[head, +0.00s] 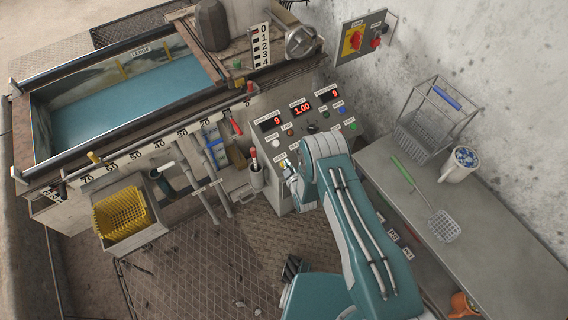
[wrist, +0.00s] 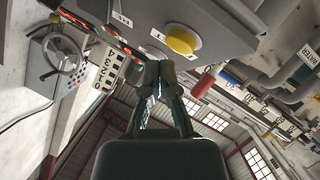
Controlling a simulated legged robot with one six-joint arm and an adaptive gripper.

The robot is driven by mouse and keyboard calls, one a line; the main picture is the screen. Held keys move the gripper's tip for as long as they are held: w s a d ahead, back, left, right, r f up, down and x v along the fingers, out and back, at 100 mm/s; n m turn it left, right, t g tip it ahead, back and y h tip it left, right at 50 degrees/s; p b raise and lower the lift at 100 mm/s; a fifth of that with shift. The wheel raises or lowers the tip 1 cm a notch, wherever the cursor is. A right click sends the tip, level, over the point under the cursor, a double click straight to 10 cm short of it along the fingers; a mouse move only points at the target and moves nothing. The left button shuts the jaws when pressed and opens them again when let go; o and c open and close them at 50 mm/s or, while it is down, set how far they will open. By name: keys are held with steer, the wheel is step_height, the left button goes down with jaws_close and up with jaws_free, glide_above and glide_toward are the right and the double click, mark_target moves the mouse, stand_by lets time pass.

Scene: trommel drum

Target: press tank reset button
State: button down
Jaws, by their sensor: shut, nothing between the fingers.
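The grey control panel (head: 318,117) carries red number displays and several coloured buttons. A yellow button (head: 284,163) sits at its lower left edge, right beside my gripper (head: 289,171). The yellow button also shows large in the wrist view (wrist: 182,40), with a white button (wrist: 157,62) near it. My gripper (wrist: 160,72) is shut and empty, its fingertips close to the panel face below the yellow button in that view. I cannot tell whether they touch the panel. The button labels are too small to read, so I cannot tell which one is the tank reset.
A tank (head: 130,90) of blue-green water stands at the left, with a yellow basket (head: 120,213) in front. A grey bench (head: 470,235) at the right holds a wire basket (head: 432,118), a mug (head: 459,163) and a green-handled skimmer (head: 420,195). Handles stand left of the panel.

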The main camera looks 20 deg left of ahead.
steer(key=r, duration=0.1)
steer(key=s+d+r, duration=0.1)
steer(key=r, duration=0.2)
steer(key=shift+s+d+r, duration=0.2)
steer(key=shift+s+d, duration=0.05)
steer(key=shift+d, duration=0.15)
steer(key=shift+r, duration=0.1)
stand_by(0.7)
